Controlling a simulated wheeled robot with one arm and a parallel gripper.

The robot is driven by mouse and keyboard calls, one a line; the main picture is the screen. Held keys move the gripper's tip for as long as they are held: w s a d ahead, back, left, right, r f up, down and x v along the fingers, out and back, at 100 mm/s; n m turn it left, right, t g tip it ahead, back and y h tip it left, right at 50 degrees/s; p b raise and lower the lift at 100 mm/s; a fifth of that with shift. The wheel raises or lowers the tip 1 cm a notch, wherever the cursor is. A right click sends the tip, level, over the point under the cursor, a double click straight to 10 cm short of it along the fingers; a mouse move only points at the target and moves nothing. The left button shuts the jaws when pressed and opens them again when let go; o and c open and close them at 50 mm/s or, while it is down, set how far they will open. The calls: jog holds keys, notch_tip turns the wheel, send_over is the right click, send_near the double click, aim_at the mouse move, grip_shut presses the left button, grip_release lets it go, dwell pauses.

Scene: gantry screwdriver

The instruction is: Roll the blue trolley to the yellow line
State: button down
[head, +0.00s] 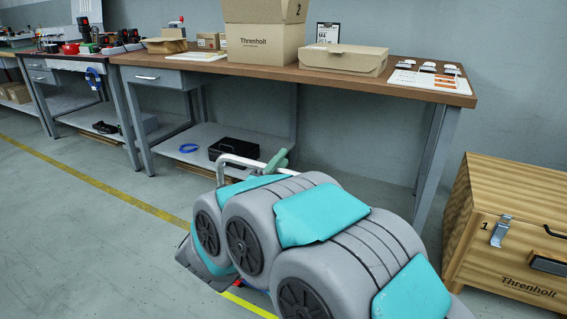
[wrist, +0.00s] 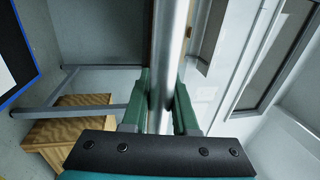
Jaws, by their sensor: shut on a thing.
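A silver tubular handle (head: 236,158) rises beyond my arm in the head view. It appears to be the blue trolley's handle; the trolley's body is almost wholly hidden by my arm. In the wrist view, the green fingers of my gripper (wrist: 163,95) are shut on the silver bar (wrist: 168,50), one on each side. The yellow line (head: 115,190) runs diagonally across the floor, passes behind my arm and shows again below it.
A long workbench (head: 420,87) with cardboard boxes (head: 265,40) on top stands along the wall. Its lower shelf holds a black tray (head: 247,150). A wooden chest (head: 515,215) stands at the right. The floor at the left (head: 60,240) is clear.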

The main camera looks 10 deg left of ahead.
jog(key=shift+s+f, duration=0.1)
jog(key=c, duration=0.7)
grip_release()
jog(key=shift+v, duration=3.9)
